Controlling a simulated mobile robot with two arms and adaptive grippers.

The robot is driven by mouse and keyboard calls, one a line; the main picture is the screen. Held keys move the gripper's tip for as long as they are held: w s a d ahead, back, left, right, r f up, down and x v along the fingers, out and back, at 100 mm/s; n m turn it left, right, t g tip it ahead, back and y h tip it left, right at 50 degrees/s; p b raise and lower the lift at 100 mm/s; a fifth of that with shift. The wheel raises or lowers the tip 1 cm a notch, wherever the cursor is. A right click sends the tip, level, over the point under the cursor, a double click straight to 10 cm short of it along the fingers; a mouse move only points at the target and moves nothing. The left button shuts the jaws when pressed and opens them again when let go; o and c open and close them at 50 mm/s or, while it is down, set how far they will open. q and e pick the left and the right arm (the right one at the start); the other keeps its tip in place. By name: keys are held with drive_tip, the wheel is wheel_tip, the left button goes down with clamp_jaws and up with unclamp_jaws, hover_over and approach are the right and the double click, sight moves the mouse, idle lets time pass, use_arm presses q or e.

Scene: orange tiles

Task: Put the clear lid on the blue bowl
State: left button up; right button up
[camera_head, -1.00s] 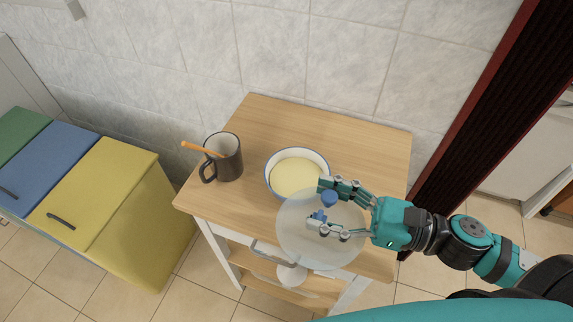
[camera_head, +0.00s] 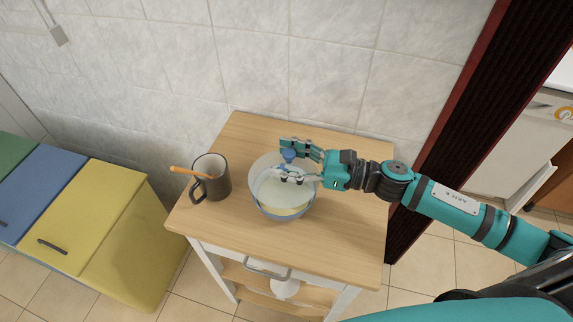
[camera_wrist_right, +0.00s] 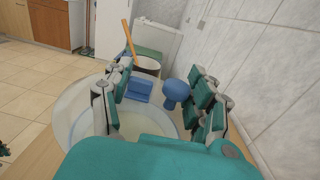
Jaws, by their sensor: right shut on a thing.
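The blue bowl (camera_head: 286,212) stands on the wooden cart top with pale yellow contents. The clear lid (camera_head: 262,172), a see-through disc with a blue knob (camera_head: 289,155), is over the bowl and covers most of it in the head view. The lid looks shifted towards the wall, and the bowl's near rim shows past it. My right gripper (camera_head: 288,161) is shut on the lid's knob. The wrist view also shows the knob (camera_wrist_right: 176,92) and the lid's edge (camera_wrist_right: 72,108). I cannot tell whether the lid touches the bowl's rim. My left gripper is out of view.
A dark mug (camera_head: 213,181) with an orange-handled utensil stands left of the bowl on the wooden cart (camera_head: 345,230). The tiled wall (camera_head: 300,60) is behind. Yellow, blue and green cabinets (camera_head: 100,215) stand at left. The cart's right side is clear.

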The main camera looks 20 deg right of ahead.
sight(286, 167)
wheel_tip(286, 167, down, 3)
drive_tip(key=shift+w+f+p, duration=0.15)
drive_tip(key=shift+f+p, duration=0.05)
drive_tip(key=shift+p, duration=0.15)
drive_tip(key=shift+f, duration=0.1)
drive_tip(key=shift+f+b, duration=0.45)
drive_tip(key=shift+b, duration=0.2)
drive_tip(key=o, duration=1.2)
drive_tip(key=shift+c, duration=0.2)
drive_tip(key=shift+r, duration=0.15)
